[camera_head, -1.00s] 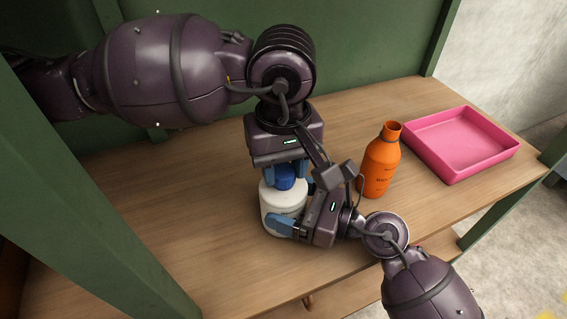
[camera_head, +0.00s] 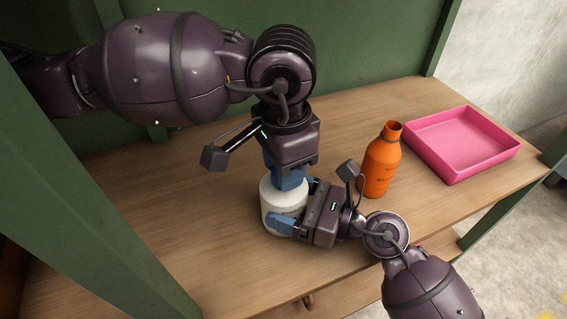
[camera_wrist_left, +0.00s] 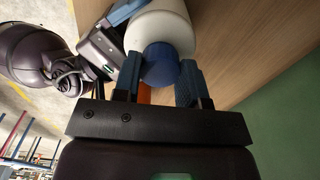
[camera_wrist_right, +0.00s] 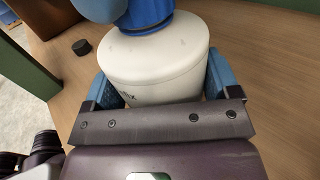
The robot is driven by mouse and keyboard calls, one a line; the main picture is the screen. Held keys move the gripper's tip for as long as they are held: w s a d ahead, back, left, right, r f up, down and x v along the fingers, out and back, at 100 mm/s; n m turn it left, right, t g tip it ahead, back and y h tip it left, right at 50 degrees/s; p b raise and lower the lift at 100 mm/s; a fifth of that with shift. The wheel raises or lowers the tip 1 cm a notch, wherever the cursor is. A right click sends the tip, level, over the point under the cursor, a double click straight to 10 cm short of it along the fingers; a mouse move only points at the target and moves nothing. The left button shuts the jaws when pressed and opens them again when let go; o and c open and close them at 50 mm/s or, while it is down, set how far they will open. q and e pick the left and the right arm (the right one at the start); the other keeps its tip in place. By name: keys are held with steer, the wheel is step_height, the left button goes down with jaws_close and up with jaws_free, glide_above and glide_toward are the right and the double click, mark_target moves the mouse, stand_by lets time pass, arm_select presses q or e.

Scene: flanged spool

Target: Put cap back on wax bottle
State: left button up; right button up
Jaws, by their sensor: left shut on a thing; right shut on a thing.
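A white bottle (camera_head: 272,200) stands upright on the table in the head view. My right gripper (camera_head: 293,207) is shut around its body, one finger on each side; the right wrist view also shows the bottle (camera_wrist_right: 160,68) between the fingers. A blue cap (camera_wrist_left: 160,62) sits at the bottle's top, and my left gripper (camera_wrist_left: 160,82) is shut on it from above. In the head view the left fingers mostly hide the cap. The cap's lower part shows on the neck in the right wrist view (camera_wrist_right: 150,25). I cannot tell how tightly it is seated.
An orange bottle (camera_head: 380,165) stands right of the white one, close to my right wrist. A pink tray (camera_head: 461,172) lies at the table's right end. A small dark round object (camera_wrist_right: 82,47) lies on the table in the right wrist view. The table's left part is clear.

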arm_select(q)
steer(key=m, duration=0.4)
steer(key=shift+d+r, duration=0.1)
steer(key=shift+m, duration=0.5)
steer(key=o, duration=0.9)
steer(key=shift+r, duration=2.2)
steer(key=shift+c, duration=0.4)
